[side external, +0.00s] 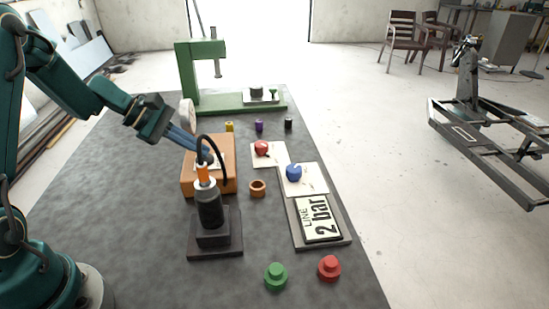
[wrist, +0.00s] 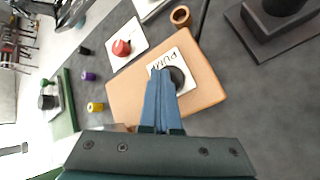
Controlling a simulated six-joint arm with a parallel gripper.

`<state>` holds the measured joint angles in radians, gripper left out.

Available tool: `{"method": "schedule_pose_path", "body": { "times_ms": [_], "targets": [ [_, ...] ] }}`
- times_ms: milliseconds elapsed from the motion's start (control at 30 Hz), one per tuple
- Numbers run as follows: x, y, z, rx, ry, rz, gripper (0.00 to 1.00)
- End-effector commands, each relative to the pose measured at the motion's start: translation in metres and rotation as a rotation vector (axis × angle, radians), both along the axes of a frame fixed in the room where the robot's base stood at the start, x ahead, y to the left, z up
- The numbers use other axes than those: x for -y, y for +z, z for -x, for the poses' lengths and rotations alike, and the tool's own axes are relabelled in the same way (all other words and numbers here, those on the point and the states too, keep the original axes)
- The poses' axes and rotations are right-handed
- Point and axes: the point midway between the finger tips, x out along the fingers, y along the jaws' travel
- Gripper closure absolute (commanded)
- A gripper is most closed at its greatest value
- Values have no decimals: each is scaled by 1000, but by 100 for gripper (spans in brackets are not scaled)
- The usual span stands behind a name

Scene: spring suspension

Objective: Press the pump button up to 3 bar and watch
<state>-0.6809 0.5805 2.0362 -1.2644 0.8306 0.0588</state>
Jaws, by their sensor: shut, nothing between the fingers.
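The pump box is orange (side external: 222,181), behind the black strut in the side view. In the wrist view the pump box (wrist: 208,70) has a white label reading PUMP and a black round pump button (wrist: 178,76). My gripper (side external: 205,158) is shut and empty, pointing down over the box. In the wrist view its blue fingertips (wrist: 162,72) overlap the button's left edge; I cannot tell whether they touch it. The line display (side external: 319,217) reads 2 bar. The black strut (side external: 209,208) stands upright on a dark base, with an orange collar and a black hose at its top.
A red knob (side external: 262,147) and a blue knob (side external: 293,171) sit on white plates at right. A copper ring (side external: 258,188) lies near the box. Green (side external: 276,277) and red (side external: 329,268) buttons stand in front. A green press (side external: 200,80) stands at the back.

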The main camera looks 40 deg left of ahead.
Motion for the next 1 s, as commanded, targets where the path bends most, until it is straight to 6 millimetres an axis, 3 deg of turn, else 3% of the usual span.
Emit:
{"method": "schedule_pose_path", "body": {
  "times_ms": [567,1000],
  "targets": [
    [0,-3,0,-2,0,-2,100],
    [0,19,0,0,0,-1,100]
  ]
}}
